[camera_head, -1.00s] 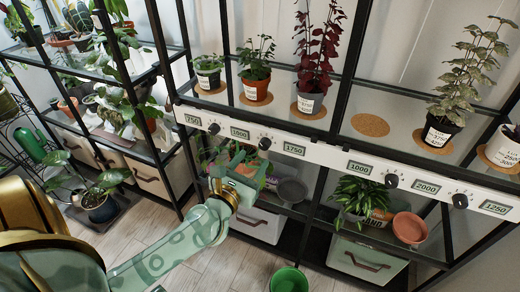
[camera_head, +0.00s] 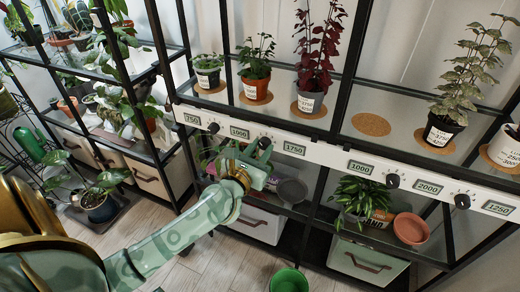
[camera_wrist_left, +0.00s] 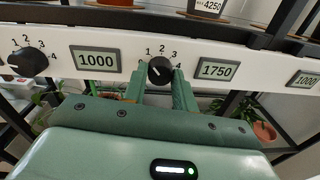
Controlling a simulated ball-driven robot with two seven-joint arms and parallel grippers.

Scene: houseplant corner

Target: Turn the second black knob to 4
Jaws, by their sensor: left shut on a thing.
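The second black knob (camera_head: 265,143) is on the white panel strip (camera_head: 330,155), between the 1000 display (camera_head: 240,132) and the 1750 display (camera_head: 294,149). My left gripper (camera_head: 260,152) reaches it from below. In the left wrist view the knob (camera_wrist_left: 160,69) sits between the two green fingers of my left gripper (camera_wrist_left: 160,78), which is shut on it. The numbers 1, 2, 3 show above the knob, and 4 is partly hidden by the right finger. I cannot surely read the knob's mark. My right gripper is out of view.
Other black knobs are on the strip: one at left (camera_head: 213,128), one at middle right (camera_head: 393,181), one far right (camera_head: 462,201). Potted plants stand on the glass shelf above. A leafy plant (camera_head: 358,197) and terracotta pot (camera_head: 410,228) sit below the strip.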

